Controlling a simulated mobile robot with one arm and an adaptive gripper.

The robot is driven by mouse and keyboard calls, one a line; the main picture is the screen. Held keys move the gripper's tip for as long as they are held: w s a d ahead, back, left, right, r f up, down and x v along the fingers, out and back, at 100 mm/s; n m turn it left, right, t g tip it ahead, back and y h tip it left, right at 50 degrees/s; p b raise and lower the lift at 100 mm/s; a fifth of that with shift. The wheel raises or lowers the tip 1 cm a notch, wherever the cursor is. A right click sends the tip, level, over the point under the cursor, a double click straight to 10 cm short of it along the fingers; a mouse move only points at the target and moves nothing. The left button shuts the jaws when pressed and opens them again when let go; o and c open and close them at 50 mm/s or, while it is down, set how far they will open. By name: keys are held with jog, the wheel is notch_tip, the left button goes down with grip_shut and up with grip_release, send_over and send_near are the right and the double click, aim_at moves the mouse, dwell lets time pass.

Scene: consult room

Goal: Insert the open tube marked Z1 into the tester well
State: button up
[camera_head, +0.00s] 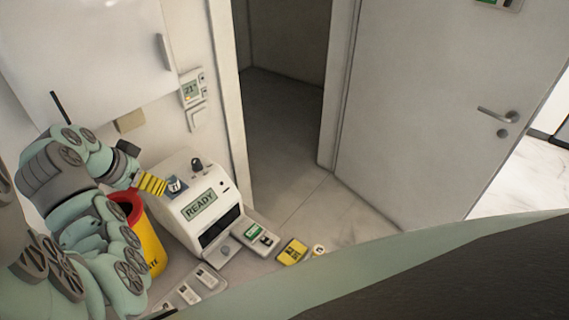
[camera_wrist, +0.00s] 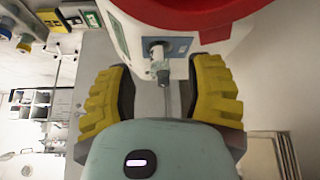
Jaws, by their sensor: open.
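The white tester (camera_head: 215,184) stands on the counter, its display reading READY. A small blue panel (camera_head: 171,181) is on its upper left; the panel also shows in the wrist view (camera_wrist: 180,46). A small clear-grey tube (camera_wrist: 161,66) stands out from the tester at this panel, its lower part apparently in the well. I cannot read a Z1 mark on it. My gripper (camera_head: 153,184), with yellow ribbed fingers, is open beside the panel. In the wrist view, the gripper (camera_wrist: 163,76) has a finger on each side of the tube, with gaps to both.
A yellow waste bin with a red rim (camera_head: 124,200) stands close left of the tester; its red rim shows in the wrist view (camera_wrist: 185,8). A yellow box (camera_head: 292,252) and a white device (camera_head: 257,238) lie right of the tester. A wall cabinet (camera_head: 90,55) hangs above.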

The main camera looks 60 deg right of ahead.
jog(key=s+a, duration=0.1)
jog(key=a, duration=1.5)
jog(key=shift+s+a, duration=0.15)
jog(key=shift+s, duration=0.15)
jog(key=shift+r, duration=0.1)
